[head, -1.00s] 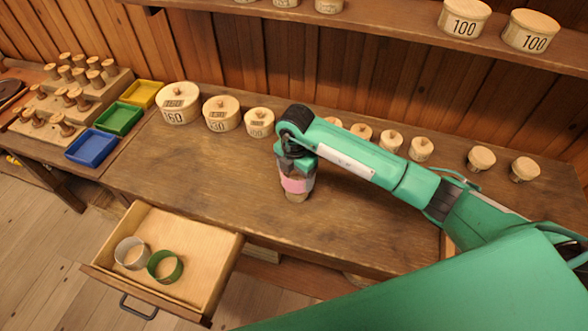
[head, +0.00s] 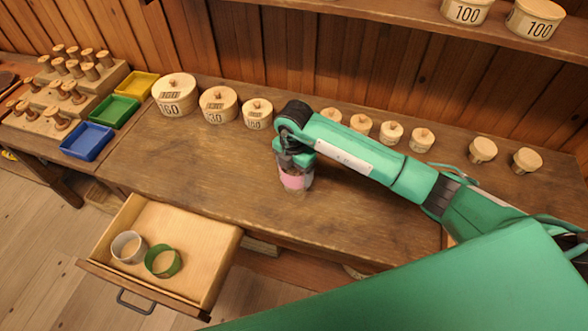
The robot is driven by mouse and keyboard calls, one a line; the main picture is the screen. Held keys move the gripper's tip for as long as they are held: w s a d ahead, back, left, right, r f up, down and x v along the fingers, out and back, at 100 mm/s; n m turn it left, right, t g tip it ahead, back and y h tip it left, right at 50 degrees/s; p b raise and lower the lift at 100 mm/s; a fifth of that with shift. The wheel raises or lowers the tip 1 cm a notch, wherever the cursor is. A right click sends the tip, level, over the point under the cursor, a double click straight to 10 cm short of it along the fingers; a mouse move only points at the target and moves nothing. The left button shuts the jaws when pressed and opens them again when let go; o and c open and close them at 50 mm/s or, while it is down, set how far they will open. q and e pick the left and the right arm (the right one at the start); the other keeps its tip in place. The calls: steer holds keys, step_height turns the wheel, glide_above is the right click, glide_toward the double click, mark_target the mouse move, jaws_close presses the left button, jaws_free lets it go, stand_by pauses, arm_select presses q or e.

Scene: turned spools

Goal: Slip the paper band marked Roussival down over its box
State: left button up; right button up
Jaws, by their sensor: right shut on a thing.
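My right gripper (head: 293,163) points down over the middle of the workbench, shut on a pink paper band (head: 292,181). Any name on the band is too small to read. A little brown shows just under the band, but the gripper and band hide most of that spot. I cannot tell whether the band is around a box or only above it. Round lidded wooden boxes stand along the back of the bench, among them a large one marked 160 (head: 175,97), a middle one (head: 219,106) and a smaller one (head: 257,115). My left gripper is not in view.
An open drawer (head: 202,247) at the front left holds a grey ring (head: 129,247) and a green ring (head: 164,262). Blue (head: 87,141), green and yellow trays and a rack of spools stand at left. The bench is clear left of my gripper.

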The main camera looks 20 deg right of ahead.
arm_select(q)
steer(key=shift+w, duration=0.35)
arm_select(e)
steer(key=shift+f, duration=0.1)
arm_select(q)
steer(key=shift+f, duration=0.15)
arm_select(e)
steer(key=shift+f, duration=0.1)
arm_select(q)
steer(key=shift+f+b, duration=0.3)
steer(key=shift+b, duration=0.2)
arm_select(e)
steer(key=shift+f, duration=0.5)
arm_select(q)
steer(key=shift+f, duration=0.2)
arm_select(e)
steer(key=shift+f, duration=0.2)
arm_select(q)
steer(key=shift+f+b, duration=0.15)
steer(key=shift+b, duration=0.2)
arm_select(e)
steer(key=shift+f, duration=0.3)
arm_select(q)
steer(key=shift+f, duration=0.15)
arm_select(e)
steer(key=shift+f, duration=0.2)
steer(key=o, duration=0.9)
steer(key=shift+r, duration=0.25)
